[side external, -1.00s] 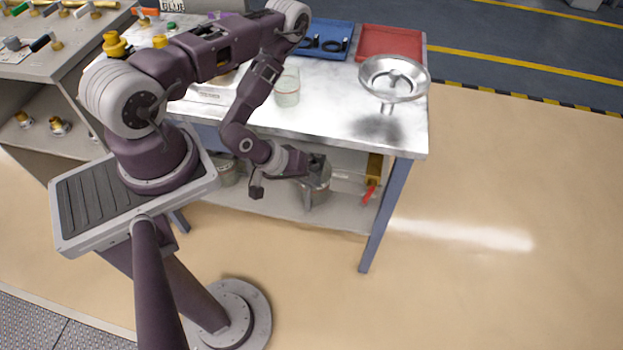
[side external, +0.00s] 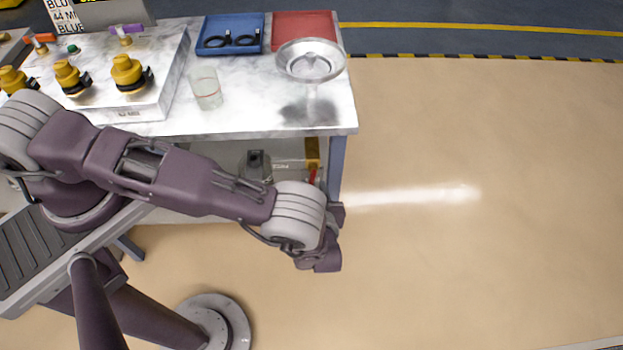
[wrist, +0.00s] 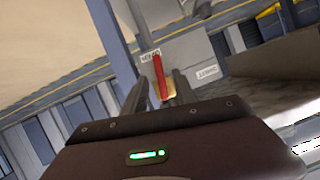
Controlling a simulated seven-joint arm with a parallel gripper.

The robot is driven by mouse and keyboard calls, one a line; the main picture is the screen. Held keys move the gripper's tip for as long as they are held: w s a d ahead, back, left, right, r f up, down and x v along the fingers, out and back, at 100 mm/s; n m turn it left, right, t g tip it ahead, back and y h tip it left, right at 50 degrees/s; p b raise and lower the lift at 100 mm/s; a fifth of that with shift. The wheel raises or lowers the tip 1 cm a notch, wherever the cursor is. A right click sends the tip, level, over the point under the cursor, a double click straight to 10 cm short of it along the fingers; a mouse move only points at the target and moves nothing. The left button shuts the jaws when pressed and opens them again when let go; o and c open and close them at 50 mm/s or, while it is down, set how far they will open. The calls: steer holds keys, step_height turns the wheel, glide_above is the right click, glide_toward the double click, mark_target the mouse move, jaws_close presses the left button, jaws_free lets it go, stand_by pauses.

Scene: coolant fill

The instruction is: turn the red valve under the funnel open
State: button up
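The red valve handle (side external: 312,176) hangs below a yellow valve body (side external: 312,150) under the table's right end, partly hidden by my arm in the side view. The silver funnel (side external: 310,62) is above it, over the table's right corner. In the wrist view the red handle (wrist: 159,76) stands lengthwise ahead, in line with the gap of my gripper (wrist: 160,84). The two dark fingers are apart, one on each side of the handle in the picture. I cannot tell whether they reach around it or touch it. In the side view my arm hides the fingers.
A table leg (side external: 337,170) is close on the right. A glass beaker (side external: 206,90), blue tray (side external: 231,48) and red tray (side external: 303,30) are on top. The floor to the right is clear.

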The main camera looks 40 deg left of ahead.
mark_target(312, 182)
steer(key=shift+x, duration=2)
jaws_close()
steer(key=shift+w+d+n+t+h, duration=0.1)
steer(key=shift+d+n+t+h, duration=0.15)
steer(key=shift+n, duration=0.55)
jaws_free()
